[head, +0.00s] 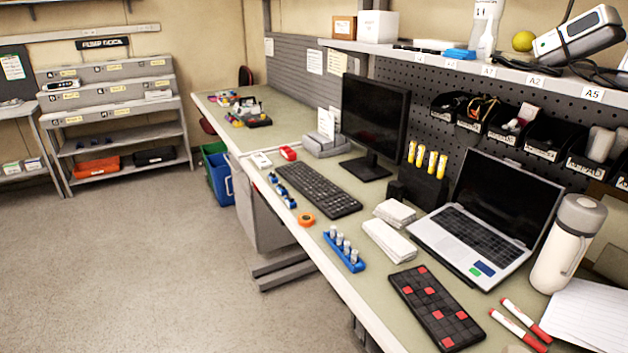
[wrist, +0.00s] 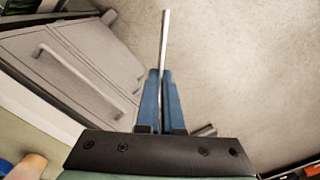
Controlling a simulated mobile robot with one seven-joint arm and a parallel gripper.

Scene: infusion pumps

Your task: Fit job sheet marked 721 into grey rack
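In the wrist view my gripper (wrist: 161,80) has its two blue fingers close together, shut on a thin pale sheet (wrist: 166,38). I see the sheet edge-on, sticking out beyond the fingertips, so any number on it is hidden. In the head view a small grey rack (head: 322,146) stands on the long bench, left of the black monitor. A white card (head: 326,124) stands upright at it; I cannot read its marking. My gripper does not show in the head view, and the rack is not recognisable in the wrist view.
The monitor (head: 374,115) stands right beside the rack. A red object (head: 288,153), a keyboard (head: 318,188) and an orange tape roll (head: 306,219) lie on the bench in front. In the wrist view a grey drawer front (wrist: 75,70) with a handle and open floor show below.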

